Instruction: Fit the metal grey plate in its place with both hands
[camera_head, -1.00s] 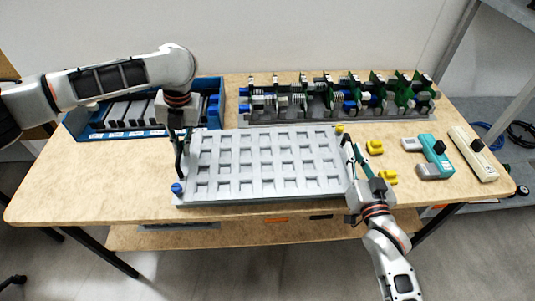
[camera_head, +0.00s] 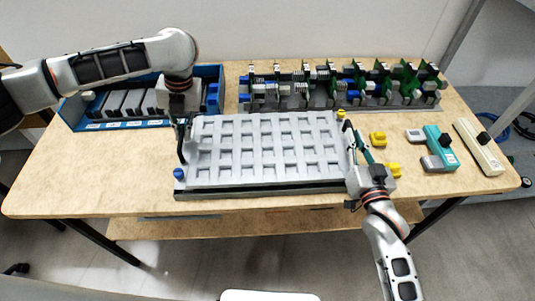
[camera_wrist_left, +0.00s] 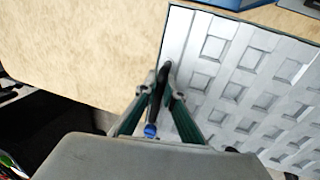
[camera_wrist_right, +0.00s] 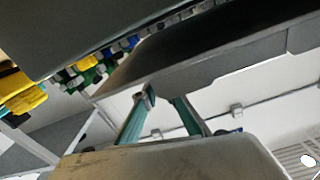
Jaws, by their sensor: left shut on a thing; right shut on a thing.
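The metal grey plate (camera_head: 265,150), with a grid of square recesses, lies nearly level over the front middle of the table. It also shows in the left wrist view (camera_wrist_left: 236,72). A dark band shows below its front edge; I cannot tell how far it stands above what is beneath. My left gripper (camera_head: 182,140) is shut at the plate's left side, its fingers (camera_wrist_left: 163,88) around a black part at the edge. My right gripper (camera_head: 354,150) is shut at the right side; the exact contact is hidden. A blue knob (camera_head: 179,174) and a yellow knob (camera_head: 340,113) show at opposite corners.
A blue bin (camera_head: 73,118) with grey modules stands behind left. A rack of green boards (camera_head: 345,88) stands at the back. Yellow parts (camera_head: 377,138), a teal device (camera_head: 439,146) and a cream device (camera_head: 478,147) lie right of my right gripper. The table's left front (camera_head: 90,180) is clear.

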